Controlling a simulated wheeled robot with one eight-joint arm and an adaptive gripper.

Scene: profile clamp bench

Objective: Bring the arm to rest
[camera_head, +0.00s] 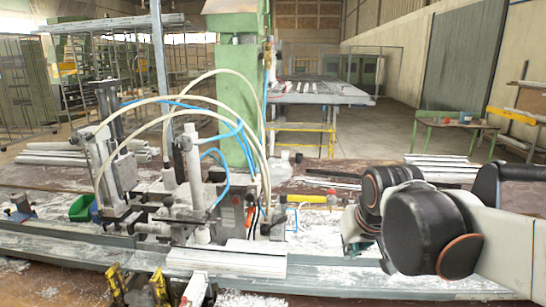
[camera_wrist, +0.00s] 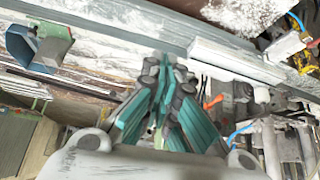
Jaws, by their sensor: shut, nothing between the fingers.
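My gripper (camera_wrist: 167,72) shows in the wrist view with its teal fingers together at the tips and nothing between them. It hangs over the bench, apart from the clamp machine. In the head view my arm (camera_head: 432,228) reaches in from the right over the bench, folded, with its black and white links in front. My gripper is mostly hidden there behind these links.
The clamp machine (camera_head: 190,180) with hoses stands left of my arm on the bench. A pale profile (camera_head: 226,262) lies on the long rail (camera_head: 340,274) at the front. Yellow clamps (camera_head: 116,285) stand at the front edge. More profiles (camera_head: 440,167) lie behind my arm.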

